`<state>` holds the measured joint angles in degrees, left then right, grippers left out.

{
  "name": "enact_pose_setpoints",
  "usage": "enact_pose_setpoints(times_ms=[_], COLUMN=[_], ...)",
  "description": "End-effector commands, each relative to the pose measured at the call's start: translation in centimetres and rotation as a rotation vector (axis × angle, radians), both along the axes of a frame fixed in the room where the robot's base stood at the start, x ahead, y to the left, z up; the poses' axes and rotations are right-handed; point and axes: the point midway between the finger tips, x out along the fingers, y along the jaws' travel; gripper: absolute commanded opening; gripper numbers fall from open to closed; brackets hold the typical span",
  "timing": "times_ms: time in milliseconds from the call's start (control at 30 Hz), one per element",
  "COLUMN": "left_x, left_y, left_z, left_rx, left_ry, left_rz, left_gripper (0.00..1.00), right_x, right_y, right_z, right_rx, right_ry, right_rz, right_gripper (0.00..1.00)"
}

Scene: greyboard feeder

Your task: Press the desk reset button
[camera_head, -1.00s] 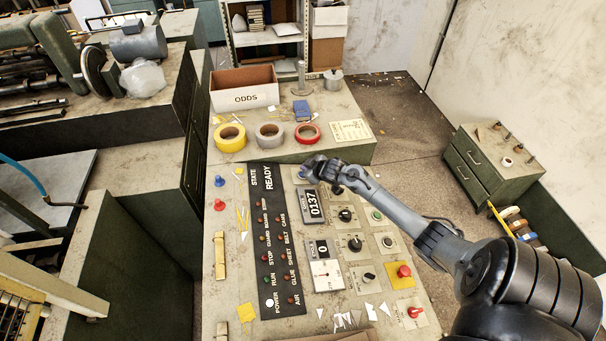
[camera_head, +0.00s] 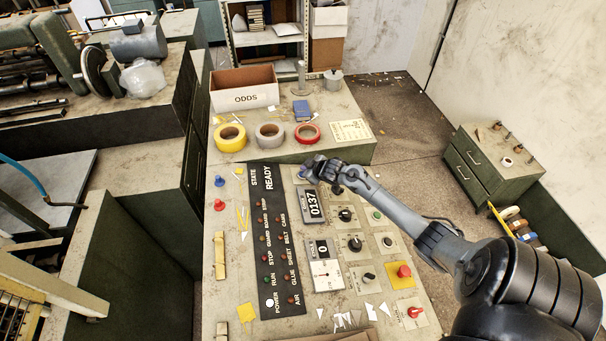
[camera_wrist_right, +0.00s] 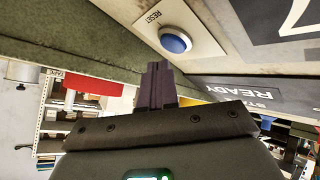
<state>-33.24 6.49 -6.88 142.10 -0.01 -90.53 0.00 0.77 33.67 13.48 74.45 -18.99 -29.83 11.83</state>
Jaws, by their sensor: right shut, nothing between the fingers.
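The desk reset button (camera_wrist_right: 174,40) is a round blue cap in a pale ring on a plate marked RESET, in the right wrist view. In the head view my right gripper largely covers its spot at the far end of the panel. My right gripper (camera_wrist_right: 157,82) is shut and empty, its fingertips close to the button but apart from it in the picture. In the head view the right gripper (camera_head: 308,169) is over the far end of the control desk (camera_head: 235,285), beside the READY strip. My left gripper is out of view.
The counter display (camera_head: 312,205) and several knobs stand on the desk nearer the camera. A red mushroom button (camera_head: 404,271) sits on a yellow plate. Yellow (camera_head: 230,136), grey (camera_head: 269,134) and red (camera_head: 307,133) tape rolls and the ODDS box (camera_head: 245,97) lie beyond.

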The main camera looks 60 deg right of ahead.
Motion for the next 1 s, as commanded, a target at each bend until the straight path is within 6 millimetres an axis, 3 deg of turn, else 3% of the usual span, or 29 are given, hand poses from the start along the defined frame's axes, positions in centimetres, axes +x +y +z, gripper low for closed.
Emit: enact_pose_setpoints(times_ms=[1000], left_x=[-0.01], left_y=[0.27], left_z=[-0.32], left_rx=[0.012], left_ry=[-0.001], left_rz=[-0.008], left_gripper=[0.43], right_x=[0.19], right_y=[0.18], right_z=[-1.05], right_rx=[0.0], right_ry=[0.0], right_rz=[0.0], right_gripper=[0.0])
